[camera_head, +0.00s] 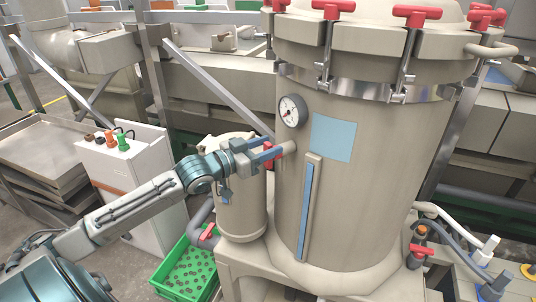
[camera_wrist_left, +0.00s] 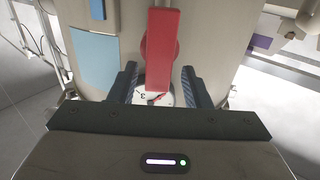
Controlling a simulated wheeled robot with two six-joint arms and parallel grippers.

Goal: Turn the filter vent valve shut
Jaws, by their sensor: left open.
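The red vent valve handle (camera_wrist_left: 162,42) is a flat bar in the left wrist view. Its lower end lies between my two fingers, with a gap on each side. In the head view a little of its red (camera_head: 269,160) shows at my left gripper (camera_head: 273,152), beside a short pipe stub on the big beige filter vessel (camera_head: 360,190). My left gripper also shows in the wrist view (camera_wrist_left: 160,80); it is open and holds nothing. The fingers partly hide the handle in the head view. My right gripper is not in view.
A round gauge (camera_head: 292,110) sits just above the gripper, close to the fingers. A smaller beige vessel (camera_head: 240,205) stands below the arm. A green crate (camera_head: 186,273) is on the floor. Red-handled clamps (camera_head: 415,14) ring the lid. A white cabinet (camera_head: 125,175) stands left.

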